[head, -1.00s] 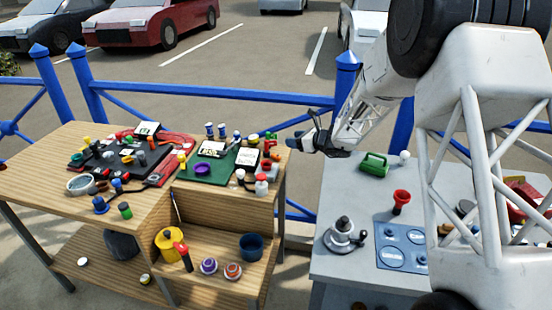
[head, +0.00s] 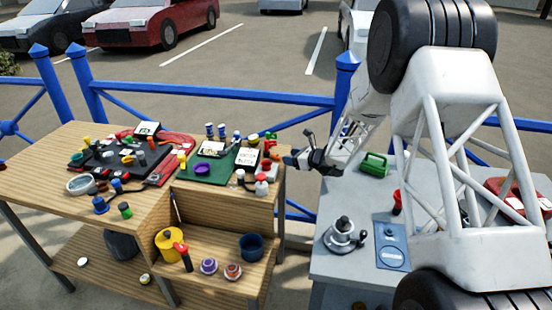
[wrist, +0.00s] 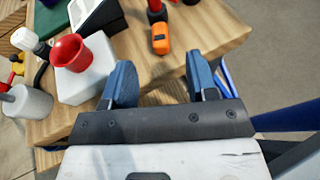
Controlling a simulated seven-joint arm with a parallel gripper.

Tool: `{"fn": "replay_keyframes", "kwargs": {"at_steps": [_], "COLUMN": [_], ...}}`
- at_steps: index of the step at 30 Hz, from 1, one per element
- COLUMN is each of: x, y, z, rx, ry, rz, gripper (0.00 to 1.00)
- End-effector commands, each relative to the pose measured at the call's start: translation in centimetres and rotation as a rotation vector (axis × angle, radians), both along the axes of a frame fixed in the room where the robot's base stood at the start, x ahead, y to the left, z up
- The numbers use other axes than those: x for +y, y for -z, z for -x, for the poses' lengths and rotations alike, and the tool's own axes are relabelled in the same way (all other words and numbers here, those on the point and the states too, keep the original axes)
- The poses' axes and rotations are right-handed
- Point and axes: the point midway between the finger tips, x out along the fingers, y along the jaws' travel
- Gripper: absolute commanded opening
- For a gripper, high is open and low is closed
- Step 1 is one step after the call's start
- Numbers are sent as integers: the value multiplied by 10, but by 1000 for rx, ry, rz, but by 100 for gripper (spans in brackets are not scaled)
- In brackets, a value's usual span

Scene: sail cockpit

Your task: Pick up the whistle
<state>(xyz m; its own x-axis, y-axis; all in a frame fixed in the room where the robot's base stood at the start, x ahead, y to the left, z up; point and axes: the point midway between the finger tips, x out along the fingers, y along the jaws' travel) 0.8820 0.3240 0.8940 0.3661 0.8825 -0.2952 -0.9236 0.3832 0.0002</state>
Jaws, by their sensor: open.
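My gripper (head: 299,150) is open, just off the right edge of the wooden table in the head view. In the wrist view my gripper (wrist: 158,66) shows two blue fingers apart with nothing between them. A small orange piece with a dark slot (wrist: 160,38) lies on the wood just beyond the fingertips, near the table edge. It may be the whistle, but I cannot tell for sure. A red and black piece is against its far end.
A white block-like container (wrist: 88,80) with a red funnel-shaped top (wrist: 69,53) stands left of my left finger. The wooden table (head: 60,205) is crowded with small items. A grey table (head: 330,265) holds a green case (head: 373,164). A blue fence (head: 230,93) runs behind.

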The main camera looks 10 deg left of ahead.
Motion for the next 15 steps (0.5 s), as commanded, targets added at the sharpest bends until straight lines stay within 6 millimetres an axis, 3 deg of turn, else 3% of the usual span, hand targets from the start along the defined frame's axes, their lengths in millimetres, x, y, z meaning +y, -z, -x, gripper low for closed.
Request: {"fn": "replay_keyframes", "kwargs": {"at_steps": [10,15], "x": [2,12], "y": [0,4], "z": [-1,-5], "rx": [0,1], "ry": [0,-1], "rz": [0,1], "gripper": [53,53]}}
